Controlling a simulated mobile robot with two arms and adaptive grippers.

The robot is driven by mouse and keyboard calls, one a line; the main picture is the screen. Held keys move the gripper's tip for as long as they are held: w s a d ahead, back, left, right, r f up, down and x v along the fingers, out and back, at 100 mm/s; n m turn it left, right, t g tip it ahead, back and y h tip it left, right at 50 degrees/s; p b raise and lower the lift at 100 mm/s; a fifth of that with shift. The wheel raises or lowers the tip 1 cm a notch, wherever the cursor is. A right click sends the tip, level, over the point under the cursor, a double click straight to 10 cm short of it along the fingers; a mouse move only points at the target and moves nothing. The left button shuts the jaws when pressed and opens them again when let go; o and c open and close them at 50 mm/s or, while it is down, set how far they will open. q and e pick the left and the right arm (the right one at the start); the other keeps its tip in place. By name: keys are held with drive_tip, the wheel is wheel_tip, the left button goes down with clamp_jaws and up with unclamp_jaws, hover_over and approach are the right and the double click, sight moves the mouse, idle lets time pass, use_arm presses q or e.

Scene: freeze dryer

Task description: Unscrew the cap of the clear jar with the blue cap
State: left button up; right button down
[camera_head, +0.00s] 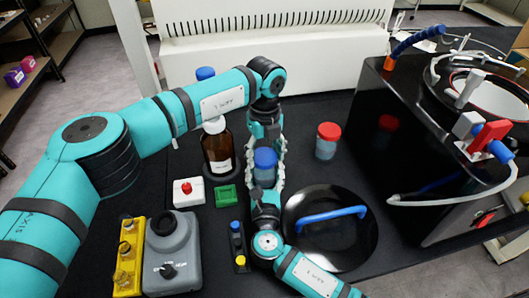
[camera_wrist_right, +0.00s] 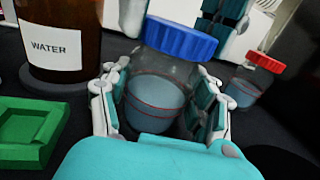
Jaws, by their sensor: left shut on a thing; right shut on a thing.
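The clear jar (camera_head: 264,178) with the blue cap (camera_head: 264,158) stands upright in the middle of the black table. In the right wrist view the jar (camera_wrist_right: 153,100) holds bluish liquid, and its cap (camera_wrist_right: 180,38) sits on top, looking slightly tilted. My right gripper (camera_head: 265,190) comes from the near side and is shut around the jar's body, with a finger (camera_wrist_right: 205,105) on each side. My left gripper (camera_head: 264,146) reaches in from the far side and is shut on the cap. Its fingers show at the cap's edges in the right wrist view, partly cut off by the frame.
A brown WATER bottle (camera_head: 217,150) stands close left, with a green tray (camera_head: 227,196) in front. A red-capped jar (camera_head: 327,142) stands right. A black round lid (camera_head: 350,245) with a blue handle lies near right. The freeze dryer (camera_head: 415,150) fills the right side.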

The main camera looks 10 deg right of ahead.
use_arm(q)
drive_tip(key=n, duration=1)
drive_tip(key=shift+n, duration=0.3)
drive_tip(key=n, duration=0.4)
drive_tip(key=shift+n, duration=0.4)
drive_tip(key=n, duration=0.3)
drive_tip(key=shift+w+n, duration=0.1)
drive_tip(key=shift+n, duration=0.3)
drive_tip(key=o, duration=1.3)
